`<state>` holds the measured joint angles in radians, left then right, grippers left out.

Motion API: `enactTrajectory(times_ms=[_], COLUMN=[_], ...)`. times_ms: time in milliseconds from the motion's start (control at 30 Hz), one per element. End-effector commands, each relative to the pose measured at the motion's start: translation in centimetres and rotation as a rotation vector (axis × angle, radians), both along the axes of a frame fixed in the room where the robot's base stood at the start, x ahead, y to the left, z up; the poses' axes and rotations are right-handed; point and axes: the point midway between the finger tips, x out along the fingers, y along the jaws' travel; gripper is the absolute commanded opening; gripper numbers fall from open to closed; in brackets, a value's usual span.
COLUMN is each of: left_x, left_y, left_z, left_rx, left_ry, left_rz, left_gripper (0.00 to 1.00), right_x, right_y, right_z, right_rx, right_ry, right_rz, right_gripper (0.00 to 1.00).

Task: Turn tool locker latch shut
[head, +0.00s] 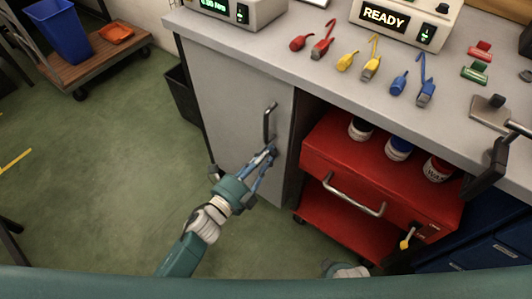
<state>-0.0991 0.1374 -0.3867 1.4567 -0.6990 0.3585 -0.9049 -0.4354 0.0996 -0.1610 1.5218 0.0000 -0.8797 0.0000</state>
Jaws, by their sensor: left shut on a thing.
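The tool locker is the grey cabinet under the bench, and its door (225,108) looks closed. A metal bar handle (269,122) stands upright near the door's right edge. My left gripper (268,153) reaches up from below to the door, just under that handle. Its fingers are shut on a small dark part that I take to be the latch (274,148). The fingers mostly hide it, so I cannot tell its angle.
A red tool cart (335,165) with a drawer and several bottles stands right of the locker. Connectors, instruments and a dark bracket sit on the bench top (310,75). A wooden trolley (88,65) with a blue bin stands at upper left. The green floor at left is mostly clear.

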Motion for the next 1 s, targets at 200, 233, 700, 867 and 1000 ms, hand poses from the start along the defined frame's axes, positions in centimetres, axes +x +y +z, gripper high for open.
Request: enactTrajectory(times_ms=[200, 233, 700, 867, 1000], left_x=[0.1, 0.1, 0.1, 0.0, 0.0], left_y=[0.1, 0.1, 0.1, 0.1, 0.0], left_z=[0.0, 0.0, 0.0, 0.0, 0.0], left_rx=[-0.062, -0.067, -0.088, -0.088, -0.088], left_ry=[0.045, 0.050, 0.065, 0.065, 0.064], left_rz=[0.001, 0.001, 0.002, 0.002, 0.001], left_gripper=[0.00, 0.00, 0.00, 0.30, 0.35], right_x=[-0.7, -0.7, -1.1, -1.1, -1.1], right_y=[-0.1, -0.1, -0.2, -0.2, -0.2], right_z=[-0.9, -1.0, -1.4, -1.4, -1.4], right_rx=[0.000, 0.000, -0.001, -0.002, -0.001], right_ry=[0.006, 0.006, 0.011, 0.011, 0.011], right_rz=[0.001, 0.001, 0.002, 0.002, 0.002], right_gripper=[0.46, 0.46, 0.46, 0.46, 0.46])
